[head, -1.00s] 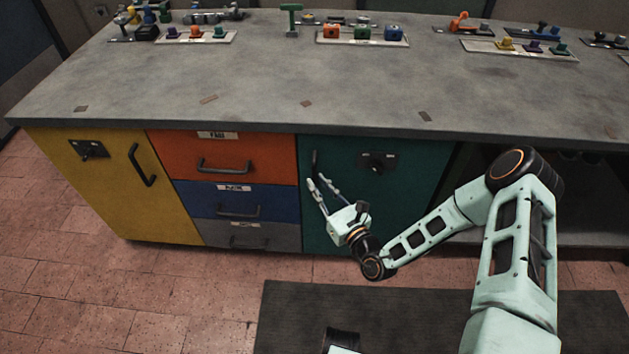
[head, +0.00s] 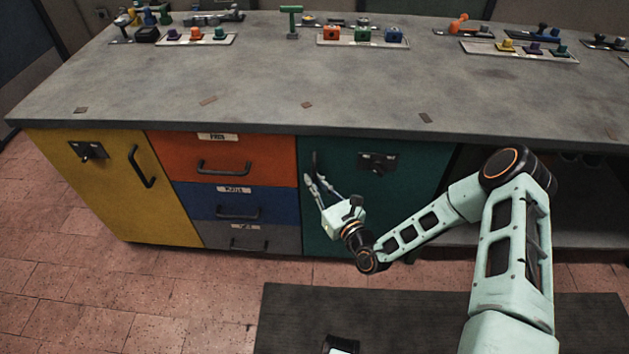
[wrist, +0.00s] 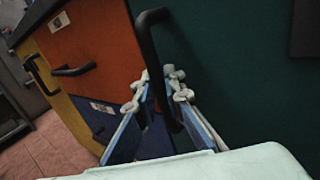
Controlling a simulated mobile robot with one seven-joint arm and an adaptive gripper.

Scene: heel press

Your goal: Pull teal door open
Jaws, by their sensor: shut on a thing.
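The teal door (head: 400,205) is on the right part of the cabinet front and looks closed. It has a black vertical handle (head: 316,163) near its left edge and a dark latch plate (head: 378,163) near its top. My gripper (head: 314,182) is at the handle, its fingers shut on it. In the wrist view the black handle (wrist: 150,45) runs down between the two fingers (wrist: 160,88), with the teal door (wrist: 230,80) behind it. The handle's lower part is partly hidden by the fingers.
Orange (head: 225,158), blue (head: 235,201) and grey drawers and a yellow door (head: 115,190) lie left of the teal door. The worktop (head: 260,75) overhangs above. A dark mat (head: 420,315) lies on the floor in front.

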